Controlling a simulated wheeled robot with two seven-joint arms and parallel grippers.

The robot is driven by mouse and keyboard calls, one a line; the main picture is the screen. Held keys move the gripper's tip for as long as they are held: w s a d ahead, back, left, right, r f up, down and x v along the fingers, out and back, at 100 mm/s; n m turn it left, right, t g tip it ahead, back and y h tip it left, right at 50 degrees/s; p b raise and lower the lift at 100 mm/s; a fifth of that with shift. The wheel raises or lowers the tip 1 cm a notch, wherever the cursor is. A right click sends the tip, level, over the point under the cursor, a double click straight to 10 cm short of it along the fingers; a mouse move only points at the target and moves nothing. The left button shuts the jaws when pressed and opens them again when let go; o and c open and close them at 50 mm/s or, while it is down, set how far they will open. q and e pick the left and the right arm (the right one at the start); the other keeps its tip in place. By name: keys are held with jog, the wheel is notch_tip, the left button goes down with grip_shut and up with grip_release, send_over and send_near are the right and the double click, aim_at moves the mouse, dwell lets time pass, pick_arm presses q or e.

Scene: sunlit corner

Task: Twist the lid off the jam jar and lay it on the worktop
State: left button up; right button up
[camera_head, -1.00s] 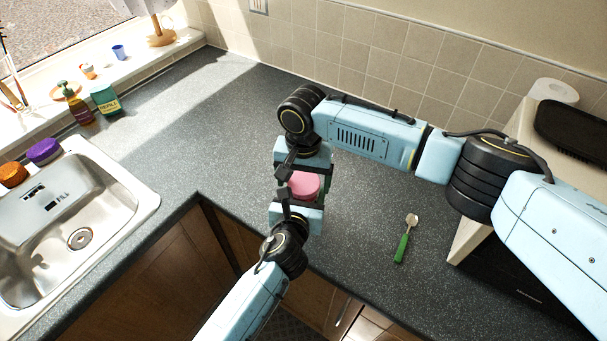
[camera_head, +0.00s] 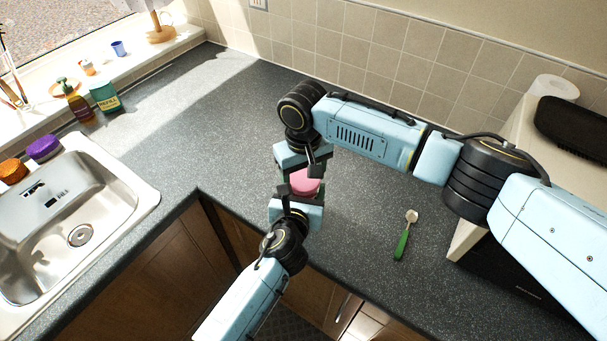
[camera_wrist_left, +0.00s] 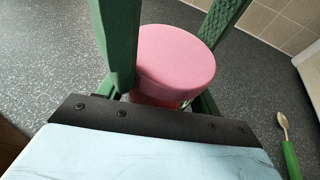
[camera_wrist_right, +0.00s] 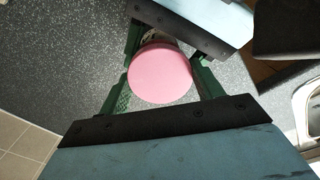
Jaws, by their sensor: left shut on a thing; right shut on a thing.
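The pink lid (camera_head: 306,184) sits on the jam jar, near the front edge of the grey worktop (camera_head: 360,220). In the left wrist view the lid (camera_wrist_left: 176,60) is between green fingers, with a reddish strip of the jar (camera_wrist_left: 160,101) under its rim. My left gripper (camera_head: 299,199) reaches in from the front and is shut on the jar's body below the lid. My right gripper (camera_head: 308,174) comes from behind and is shut on the lid, seen from above in the right wrist view (camera_wrist_right: 160,74). Most of the jar is hidden. I see no gap between lid and jar.
A spoon with a green handle (camera_head: 402,243) lies to the right on the worktop. The worktop left of the grippers is clear.

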jog(key=shift+n, duration=1.2)
jog(key=o, duration=1)
jog(key=shift+o, duration=0.4)
jog(key=shift+s+a, duration=0.1)
jog(key=shift+a, duration=0.05)
